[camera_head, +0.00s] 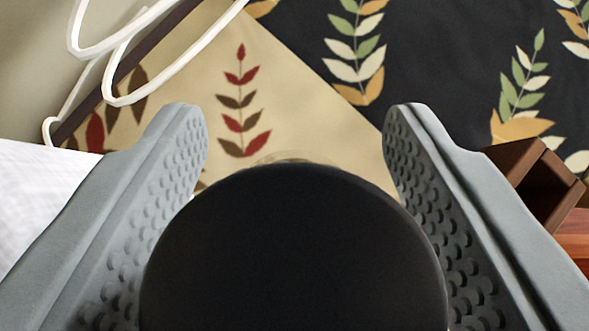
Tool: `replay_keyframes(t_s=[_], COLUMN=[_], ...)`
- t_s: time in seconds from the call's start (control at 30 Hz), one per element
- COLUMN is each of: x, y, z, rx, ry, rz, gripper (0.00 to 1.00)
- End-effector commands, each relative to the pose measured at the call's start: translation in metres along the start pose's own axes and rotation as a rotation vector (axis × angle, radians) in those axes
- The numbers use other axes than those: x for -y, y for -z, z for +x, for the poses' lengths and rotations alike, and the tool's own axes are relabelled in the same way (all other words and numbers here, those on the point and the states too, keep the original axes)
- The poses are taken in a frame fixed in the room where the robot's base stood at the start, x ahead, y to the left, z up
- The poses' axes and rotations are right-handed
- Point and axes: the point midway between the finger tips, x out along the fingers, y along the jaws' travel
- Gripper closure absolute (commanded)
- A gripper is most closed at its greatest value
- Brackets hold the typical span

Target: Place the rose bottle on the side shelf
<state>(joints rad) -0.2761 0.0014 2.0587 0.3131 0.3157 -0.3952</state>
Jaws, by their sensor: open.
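My gripper (295,120) is open, with one grey studded finger on each side of the view. Between the fingers is a large round black top (292,250), very close to the camera. A thin pale, see-through rim shows just beyond its far edge. It may be the cap of the rose bottle, but no label or rose colour shows to confirm this. The left finger looks close to the black top, and the right finger's inner face overlaps its edge; I cannot tell whether they touch. No side shelf can be made out for certain.
A brown wooden open frame (545,180) and a reddish wood surface (575,248) are at the right edge. White curved wires (120,100) are at upper left, a white textured surface (35,195) at left. Leaf-patterned beige (310,120) and black (440,60) floor covering lies beyond.

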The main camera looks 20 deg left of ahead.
Motion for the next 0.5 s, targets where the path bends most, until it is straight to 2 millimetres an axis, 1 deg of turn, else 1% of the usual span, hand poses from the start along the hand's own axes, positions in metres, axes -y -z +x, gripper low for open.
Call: replay_keyframes(t_s=[0.13,0.27,0.3,0.37,0.4,0.5], x=[0.0001,0.0001,0.0001,0.0001,0.0001,0.0002], y=[0.0003,0.0002,0.0003,0.0003,0.0003,0.0002], z=[-0.0006,-0.0006,-0.0007,-0.0007,-0.0007,-0.0008], rx=[-0.001,-0.001,-0.001,-0.001,-0.001,-0.001], ry=[0.000,0.000,0.000,0.000,0.000,0.000], rz=[0.000,0.000,0.000,0.000,0.000,0.000], gripper=[0.47,0.72,0.80,0.92,1.00,1.00])
